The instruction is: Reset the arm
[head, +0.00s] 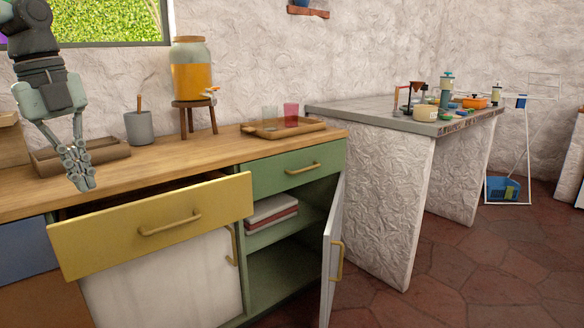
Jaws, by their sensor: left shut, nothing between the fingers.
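My left gripper (86,187) hangs down from the upper left in the head view, with its fingertips together and nothing between them. It is above the front part of the wooden counter (200,155), left of the grey pot. My left arm (38,45) comes in from the top left. My right gripper is not in view.
Below it, a yellow drawer (155,225) is pulled out. A cabinet door (334,250) stands open at right. On the counter are a grey pot (139,127), a juice dispenser (191,70) on a stool and a tray (284,131) with cups. Floor (400,300) is clear.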

